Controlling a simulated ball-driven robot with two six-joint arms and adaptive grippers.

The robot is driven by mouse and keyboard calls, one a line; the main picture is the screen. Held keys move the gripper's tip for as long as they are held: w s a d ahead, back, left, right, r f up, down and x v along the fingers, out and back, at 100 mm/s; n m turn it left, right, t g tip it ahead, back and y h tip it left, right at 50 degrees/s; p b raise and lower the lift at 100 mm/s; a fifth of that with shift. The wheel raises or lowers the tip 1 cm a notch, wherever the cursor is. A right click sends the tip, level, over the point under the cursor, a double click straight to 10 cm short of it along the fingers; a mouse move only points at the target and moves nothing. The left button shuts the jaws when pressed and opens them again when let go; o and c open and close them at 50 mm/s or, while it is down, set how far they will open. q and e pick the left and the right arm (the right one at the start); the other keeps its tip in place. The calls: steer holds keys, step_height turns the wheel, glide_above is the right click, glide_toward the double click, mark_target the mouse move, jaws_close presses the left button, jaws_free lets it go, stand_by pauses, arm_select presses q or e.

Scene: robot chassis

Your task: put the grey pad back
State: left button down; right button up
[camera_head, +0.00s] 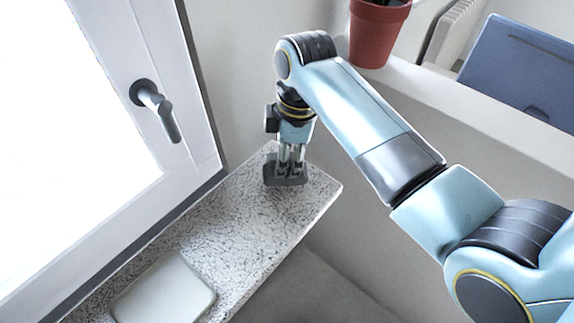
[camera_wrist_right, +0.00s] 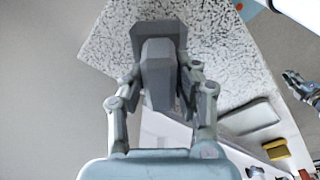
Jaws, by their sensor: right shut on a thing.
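The dark grey pad (camera_head: 284,178) has a flat base and a raised block on top. It is at the far right end of the speckled stone sill, low over or on the stone; I cannot tell whether it touches. My right gripper (camera_head: 290,165) points down and is shut on the pad's raised part. In the right wrist view the pad (camera_wrist_right: 147,32) shows between and beyond the fingers of the gripper (camera_wrist_right: 163,85). My left gripper (camera_wrist_right: 300,86) shows small at the right edge of the wrist view, away from the pad; its opening is unclear.
A pale grey tray (camera_head: 165,290) lies on the nearer part of the sill (camera_head: 225,235), with bare stone between. A yellow block (camera_wrist_right: 276,149) is beyond the tray in the wrist view. The window handle (camera_head: 160,108) juts out at left. A red pot (camera_head: 376,32) stands behind.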

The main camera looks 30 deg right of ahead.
mark_target(287, 169)
steer(key=shift+s+f, duration=0.1)
steer(key=shift+f, duration=1.45)
steer(key=o, duration=1)
steer(key=r, duration=0.4)
steer(key=d+r, duration=0.1)
steer(key=r, duration=0.7)
steer(key=shift+s+d, duration=0.2)
steer(key=shift+s, duration=0.05)
